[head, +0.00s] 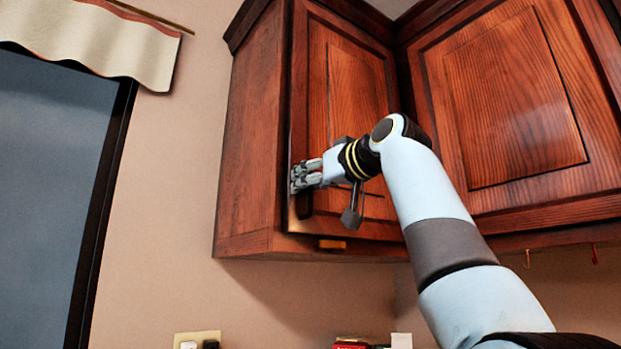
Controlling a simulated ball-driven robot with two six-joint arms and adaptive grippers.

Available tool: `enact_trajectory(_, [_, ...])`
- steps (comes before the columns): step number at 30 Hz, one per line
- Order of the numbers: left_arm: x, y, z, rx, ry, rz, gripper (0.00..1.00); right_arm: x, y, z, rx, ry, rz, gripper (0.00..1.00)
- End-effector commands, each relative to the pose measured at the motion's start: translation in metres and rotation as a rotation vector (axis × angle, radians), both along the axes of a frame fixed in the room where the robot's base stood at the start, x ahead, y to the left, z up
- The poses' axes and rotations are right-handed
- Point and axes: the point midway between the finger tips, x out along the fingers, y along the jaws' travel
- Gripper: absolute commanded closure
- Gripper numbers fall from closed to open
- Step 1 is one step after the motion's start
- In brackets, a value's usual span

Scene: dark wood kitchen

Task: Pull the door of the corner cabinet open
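The corner cabinet (253,150) is reddish-brown wood and hangs high on the wall. Its narrow panelled door (345,85) faces me, and the door's left edge seems to stand slightly out from the frame. A dark upright handle (304,208) is near the door's lower left edge. My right gripper (303,177) reaches it from the right, with its grey fingers closed around the handle's upper part. The fingers hide that part of the handle, and my wrist and forearm cover the door's lower right. My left gripper is not in view.
A second, wider cabinet door (515,100) adjoins on the right. Small hooks (527,259) hang beneath it. A dark-framed window (50,180) with a pale valance (95,40) is at the left. Bare wall lies between window and cabinet.

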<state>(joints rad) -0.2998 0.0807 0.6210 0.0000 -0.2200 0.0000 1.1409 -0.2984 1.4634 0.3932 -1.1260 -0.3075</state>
Motion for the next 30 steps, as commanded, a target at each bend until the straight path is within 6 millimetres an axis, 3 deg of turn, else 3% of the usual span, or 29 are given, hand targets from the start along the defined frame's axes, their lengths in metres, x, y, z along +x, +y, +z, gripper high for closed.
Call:
enact_trajectory(5, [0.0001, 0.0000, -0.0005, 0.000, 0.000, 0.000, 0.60, -0.0002, -0.0001, -0.0004, 0.000, 0.000, 0.000, 0.69])
enact_trajectory(12, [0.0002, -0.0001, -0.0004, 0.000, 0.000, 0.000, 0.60, -0.0002, -0.0004, -0.0004, -0.001, 0.001, 0.000, 1.00])
enact_trajectory(30, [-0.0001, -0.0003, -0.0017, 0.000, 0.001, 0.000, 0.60, -0.0021, -0.0075, -0.0007, -0.001, -0.001, 0.004, 1.00])
